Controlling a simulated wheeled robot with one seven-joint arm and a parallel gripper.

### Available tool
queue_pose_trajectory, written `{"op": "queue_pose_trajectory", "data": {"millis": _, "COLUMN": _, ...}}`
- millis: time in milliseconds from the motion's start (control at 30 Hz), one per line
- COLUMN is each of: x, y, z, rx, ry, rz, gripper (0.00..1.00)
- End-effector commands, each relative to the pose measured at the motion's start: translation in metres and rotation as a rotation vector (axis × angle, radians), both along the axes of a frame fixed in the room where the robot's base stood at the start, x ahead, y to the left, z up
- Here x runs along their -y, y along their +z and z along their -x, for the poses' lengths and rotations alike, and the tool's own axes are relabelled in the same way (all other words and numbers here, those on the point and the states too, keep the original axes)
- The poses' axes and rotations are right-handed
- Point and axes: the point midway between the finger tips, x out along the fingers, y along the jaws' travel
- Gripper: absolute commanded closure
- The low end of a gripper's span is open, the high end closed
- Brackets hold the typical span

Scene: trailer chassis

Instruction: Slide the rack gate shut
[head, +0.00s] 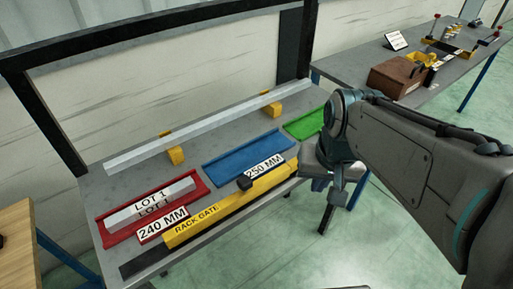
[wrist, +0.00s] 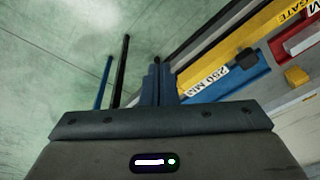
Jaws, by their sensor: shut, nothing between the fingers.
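The rack gate (head: 225,211) is a long yellow bar lettered RACK GATE along the bench's front edge. A black knob (head: 244,183) stands on its upper side. A dark strip of track (head: 145,261) lies bare to the left of the gate. The gate runs in front of the blue tray and part of the red tray. In the wrist view the gate (wrist: 232,38) and knob (wrist: 246,58) show at the upper right. My gripper (wrist: 158,72) is shut and empty, apart from the gate and knob; in the head view it is right of the gate's right end, its fingertips unclear.
A red tray (head: 107,233) holds a grey bar (head: 152,203) marked LOT 1, by a 240 MM label. A blue tray (head: 240,160) and a green tray (head: 305,124) lie to the right. A long pale bar (head: 215,123) rests on yellow blocks behind. Another bench (head: 345,72) stands beyond.

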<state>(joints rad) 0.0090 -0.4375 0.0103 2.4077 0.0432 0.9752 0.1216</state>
Motion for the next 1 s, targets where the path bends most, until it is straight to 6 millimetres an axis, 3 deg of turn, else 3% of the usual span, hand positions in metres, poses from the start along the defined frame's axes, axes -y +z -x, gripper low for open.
{"op": "queue_pose_trajectory", "data": {"millis": 300, "x": -0.03, "y": 0.017, "z": -0.085, "rx": -0.277, "ry": -0.454, "rz": -0.176, "gripper": 1.0}}
{"op": "queue_pose_trajectory", "data": {"millis": 500, "x": -0.045, "y": 0.018, "z": -0.128, "rx": -0.438, "ry": -0.68, "rz": -0.238, "gripper": 1.0}}
{"op": "queue_pose_trajectory", "data": {"millis": 700, "x": -0.052, "y": 0.017, "z": -0.147, "rx": -0.52, "ry": -0.787, "rz": -0.259, "gripper": 1.0}}
{"op": "queue_pose_trajectory", "data": {"millis": 1000, "x": -0.053, "y": 0.017, "z": -0.149, "rx": -0.531, "ry": -0.801, "rz": -0.261, "gripper": 1.0}}
